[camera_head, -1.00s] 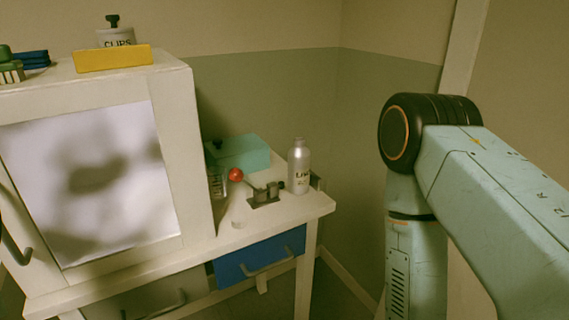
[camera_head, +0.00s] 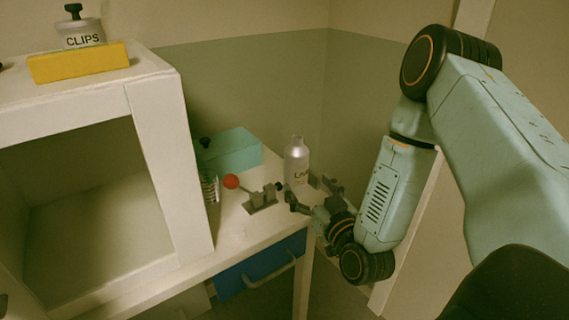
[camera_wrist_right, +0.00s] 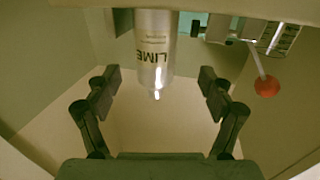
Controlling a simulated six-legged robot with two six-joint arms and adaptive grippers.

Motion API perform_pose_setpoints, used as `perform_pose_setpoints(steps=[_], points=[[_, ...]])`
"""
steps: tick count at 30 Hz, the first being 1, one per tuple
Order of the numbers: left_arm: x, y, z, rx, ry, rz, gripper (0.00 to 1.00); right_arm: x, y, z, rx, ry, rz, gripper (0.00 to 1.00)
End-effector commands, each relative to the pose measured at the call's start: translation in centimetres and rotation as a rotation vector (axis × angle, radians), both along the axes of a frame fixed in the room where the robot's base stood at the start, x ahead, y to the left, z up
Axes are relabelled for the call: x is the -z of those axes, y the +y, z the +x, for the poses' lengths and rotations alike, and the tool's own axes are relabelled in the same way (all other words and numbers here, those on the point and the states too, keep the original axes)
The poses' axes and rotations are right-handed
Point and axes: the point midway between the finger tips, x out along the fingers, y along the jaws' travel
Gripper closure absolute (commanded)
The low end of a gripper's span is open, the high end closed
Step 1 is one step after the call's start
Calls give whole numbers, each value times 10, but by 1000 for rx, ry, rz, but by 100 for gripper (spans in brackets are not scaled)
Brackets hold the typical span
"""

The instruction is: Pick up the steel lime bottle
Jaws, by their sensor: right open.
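The steel lime bottle (camera_head: 297,162) stands upright near the right end of the white table (camera_head: 232,243). In the right wrist view the bottle (camera_wrist_right: 154,48) appears upside down, with its LIME label facing the camera. My right gripper (camera_head: 308,193) is open beside the bottle, at its front right in the head view. In the wrist view its fingers (camera_wrist_right: 157,78) flank the bottle's line with a gap on each side and do not appear to touch it. The bottle's lower part is partly hidden in the head view. My left gripper is not in view.
A clamp with a red ball knob (camera_head: 231,181) stands just left of the bottle; the knob also shows in the wrist view (camera_wrist_right: 267,86). A teal box (camera_head: 232,150) sits behind it. A white cabinet (camera_head: 160,150) fills the left. A blue drawer (camera_head: 258,265) is below.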

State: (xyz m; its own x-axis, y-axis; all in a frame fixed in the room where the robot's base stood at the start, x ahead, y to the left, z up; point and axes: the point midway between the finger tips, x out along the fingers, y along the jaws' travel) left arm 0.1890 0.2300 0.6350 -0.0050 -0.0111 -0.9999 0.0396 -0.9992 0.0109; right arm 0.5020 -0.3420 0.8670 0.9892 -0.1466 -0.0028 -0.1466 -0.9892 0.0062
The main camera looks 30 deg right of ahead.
Motion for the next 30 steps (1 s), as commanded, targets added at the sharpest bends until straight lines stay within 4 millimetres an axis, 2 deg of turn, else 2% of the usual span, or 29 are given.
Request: perform_pose_setpoints(steps=[8, 18, 26, 30], points=[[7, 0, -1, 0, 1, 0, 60, -1, -6, 24, 3, -3, 0, 19], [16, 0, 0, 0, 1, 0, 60, -5, -12, 68, -1, 0, 0, 19], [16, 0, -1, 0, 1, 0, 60, -6, -12, 74, -1, 2, 1, 19], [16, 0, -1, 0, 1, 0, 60, -6, -12, 75, -1, 2, 1, 28]])
